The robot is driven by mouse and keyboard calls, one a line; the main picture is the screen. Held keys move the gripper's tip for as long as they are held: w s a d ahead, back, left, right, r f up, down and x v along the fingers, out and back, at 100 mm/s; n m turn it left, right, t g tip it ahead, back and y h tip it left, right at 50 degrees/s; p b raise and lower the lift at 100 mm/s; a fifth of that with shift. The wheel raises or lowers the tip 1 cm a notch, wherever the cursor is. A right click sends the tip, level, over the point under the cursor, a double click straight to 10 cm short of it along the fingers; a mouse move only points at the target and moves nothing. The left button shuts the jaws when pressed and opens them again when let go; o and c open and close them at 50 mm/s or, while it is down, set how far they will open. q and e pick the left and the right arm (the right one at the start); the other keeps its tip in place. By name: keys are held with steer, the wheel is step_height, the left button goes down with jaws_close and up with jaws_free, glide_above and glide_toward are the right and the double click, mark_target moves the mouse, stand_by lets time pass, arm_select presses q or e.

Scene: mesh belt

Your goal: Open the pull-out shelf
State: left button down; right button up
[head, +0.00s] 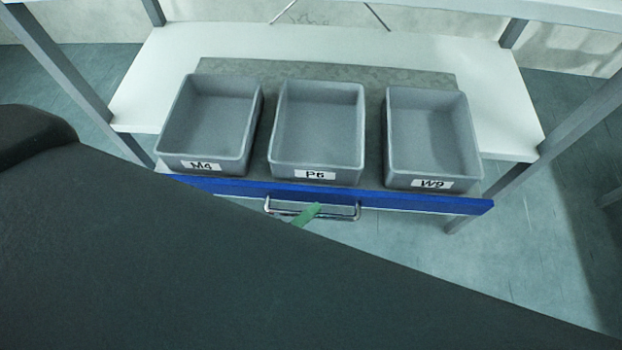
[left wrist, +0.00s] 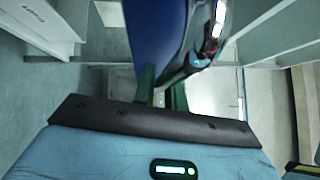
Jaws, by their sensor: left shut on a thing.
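The pull-out shelf has a blue front edge (head: 400,199) and a grey surface (head: 373,140). It sticks out past the front of the white rack shelf. A metal bar handle (head: 345,212) sits at the middle of the blue front. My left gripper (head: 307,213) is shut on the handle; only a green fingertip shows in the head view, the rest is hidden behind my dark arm. In the left wrist view, the green fingers (left wrist: 161,92) close around the handle (left wrist: 208,45) beside the blue front (left wrist: 155,35). My right gripper is not in view.
Grey bins M4 (head: 200,168), P6 (head: 315,175) and W9 (head: 432,184) stand in a row on the pull-out shelf and look empty. Grey rack posts (head: 590,115) stand on both sides. Floor in front of the shelf at right (head: 500,260) is clear.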

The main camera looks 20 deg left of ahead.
arm_select(q)
steer(key=s+d, duration=0.2)
steer(key=s, duration=0.6)
steer(key=shift+d+p, duration=0.15)
steer(key=shift+p, duration=0.15)
steer(key=c, duration=1.5)
jaws_free()
steer(key=shift+o, duration=0.2)
steer(key=b+v, duration=0.1)
steer(key=v, duration=0.6)
steer(key=shift+s+a, duration=0.2)
steer(key=shift+s, duration=0.15)
